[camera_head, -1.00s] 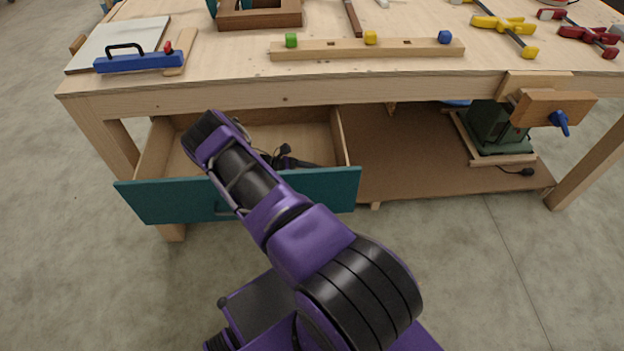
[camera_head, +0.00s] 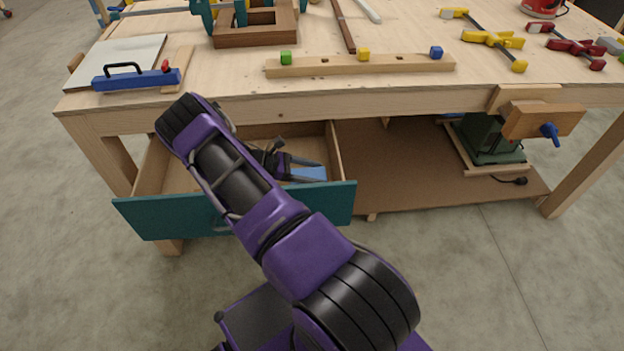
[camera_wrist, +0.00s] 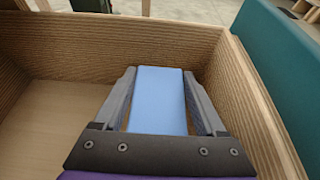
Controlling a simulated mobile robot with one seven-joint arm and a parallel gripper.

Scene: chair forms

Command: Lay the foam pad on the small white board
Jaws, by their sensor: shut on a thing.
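The foam pad is a light blue flat rectangle (camera_wrist: 158,100) between the two fingers of my gripper (camera_wrist: 160,74) in the wrist view. The gripper is shut on its sides. In the head view, my gripper (camera_head: 303,169) is inside the open drawer, and part of the blue pad (camera_head: 309,174) shows by the fingers. I cannot tell whether the pad touches the drawer floor.
The drawer (camera_head: 240,212) has a teal front and wooden walls close around my gripper (camera_wrist: 255,95). The bench edge overhangs it. A blue tool with a black handle (camera_head: 137,80) sits in front of the board. A wooden rail with coloured blocks (camera_head: 390,62) lies to the right.

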